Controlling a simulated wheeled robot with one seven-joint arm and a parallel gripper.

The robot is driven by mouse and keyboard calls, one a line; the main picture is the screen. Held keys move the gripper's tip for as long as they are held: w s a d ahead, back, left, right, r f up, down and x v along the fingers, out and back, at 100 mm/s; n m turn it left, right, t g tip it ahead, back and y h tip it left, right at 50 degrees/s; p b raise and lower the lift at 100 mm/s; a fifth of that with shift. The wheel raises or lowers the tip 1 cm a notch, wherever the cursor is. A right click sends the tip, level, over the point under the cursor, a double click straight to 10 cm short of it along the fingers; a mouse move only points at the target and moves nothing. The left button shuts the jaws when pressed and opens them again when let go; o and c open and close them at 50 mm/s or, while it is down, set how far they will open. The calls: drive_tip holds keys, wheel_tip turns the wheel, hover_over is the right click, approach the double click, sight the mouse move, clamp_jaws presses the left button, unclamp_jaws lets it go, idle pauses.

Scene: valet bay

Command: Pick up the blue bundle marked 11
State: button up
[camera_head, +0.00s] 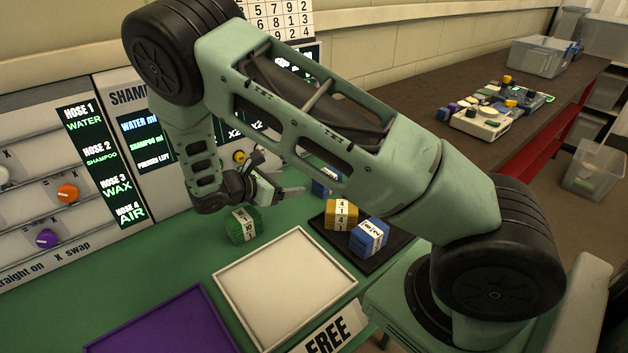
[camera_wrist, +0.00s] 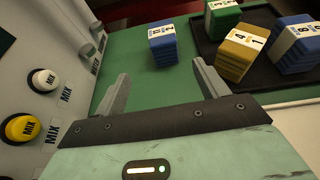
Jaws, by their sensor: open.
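A blue bundle (camera_wrist: 162,46) with a white label stands on the green bench top, beyond and roughly between my open fingers in the wrist view. It is partly hidden by my arm in the head view (camera_head: 325,182). Another blue bundle (camera_head: 369,238) sits on a black tray (camera_head: 388,252); it also shows at right in the wrist view (camera_wrist: 297,50).
A yellow bundle (camera_head: 341,215) and a green bundle (camera_wrist: 222,18) share the black tray. Another green bundle (camera_head: 241,225) stands on the bench. A pale tray (camera_head: 285,285) and a purple tray (camera_head: 165,325) lie in front. A panel with knobs (camera_wrist: 44,81) stands close at left.

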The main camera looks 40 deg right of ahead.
sight(316, 180)
drive_tip(key=p+x, duration=0.1)
drive_tip(key=x, duration=0.8)
drive_tip(key=shift+s+d+f+p, duration=0.1)
drive_tip(key=shift+d+p, duration=0.25)
drive_tip(key=shift+p, duration=0.05)
drive_tip(key=shift+s+p+x, duration=0.15)
drive_tip(key=shift+p+x, duration=0.3)
drive_tip(key=shift+x, duration=0.85)
drive_tip(key=shift+s+p+x, duration=0.15)
drive_tip(key=shift+p+x, duration=0.3)
drive_tip(key=shift+x, duration=0.9)
drive_tip(key=c, duration=1.1)
